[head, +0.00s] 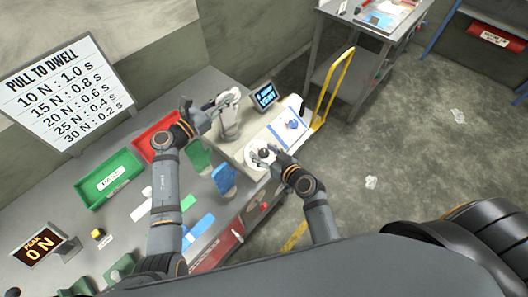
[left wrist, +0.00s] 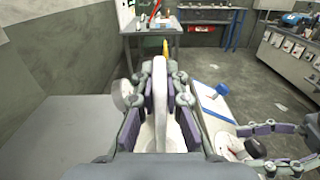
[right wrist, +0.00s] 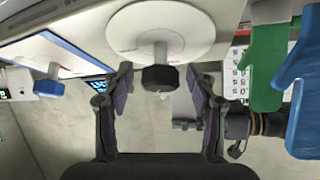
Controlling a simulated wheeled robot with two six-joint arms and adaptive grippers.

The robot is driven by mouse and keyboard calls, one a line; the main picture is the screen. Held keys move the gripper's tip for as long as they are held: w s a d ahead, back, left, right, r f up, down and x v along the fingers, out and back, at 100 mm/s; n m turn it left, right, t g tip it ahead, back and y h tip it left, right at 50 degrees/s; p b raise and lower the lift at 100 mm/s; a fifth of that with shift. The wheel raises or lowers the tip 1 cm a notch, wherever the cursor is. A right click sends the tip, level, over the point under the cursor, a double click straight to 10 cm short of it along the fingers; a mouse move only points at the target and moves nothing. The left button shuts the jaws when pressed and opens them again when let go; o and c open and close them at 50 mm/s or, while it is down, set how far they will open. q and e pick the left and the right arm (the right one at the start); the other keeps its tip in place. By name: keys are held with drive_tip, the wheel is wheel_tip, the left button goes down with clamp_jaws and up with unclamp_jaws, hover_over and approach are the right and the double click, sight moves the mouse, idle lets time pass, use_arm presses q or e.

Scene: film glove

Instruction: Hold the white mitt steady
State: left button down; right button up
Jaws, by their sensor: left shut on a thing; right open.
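The white mitt (head: 228,98) stands on a pale post on the machine at the back of the bench. My right gripper (head: 270,158) is open at the machine's front. In the right wrist view a black knob (right wrist: 160,78) on a white disc (right wrist: 160,28) lies just ahead, between and beyond the open fingers (right wrist: 160,90). I cannot tell whether they touch it.
A green mitt (head: 199,157) and a blue mitt (head: 224,179) stand left of my right gripper. A green tray (head: 100,193) and a red tray (head: 147,143) lie at the left. A small screen (head: 265,96) and a white panel with a blue knob (head: 290,124) are at the machine's far side.

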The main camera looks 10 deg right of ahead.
drive_tip(key=v, duration=1.2)
drive_tip(key=shift+f, duration=0.1)
wheel_tip(320, 180, down, 6)
drive_tip(key=a+n+g+y, duration=0.2)
drive_tip(key=n+y, duration=0.2)
drive_tip(key=w+d+n+t+y, duration=0.2)
drive_tip(key=d+t+y, duration=0.1)
drive_tip(key=d, duration=0.2)
drive_tip(key=x, duration=1.2)
drive_tip(key=shift+r, duration=0.2)
drive_tip(key=shift+d, duration=0.1)
drive_tip(key=shift+c, duration=0.3)
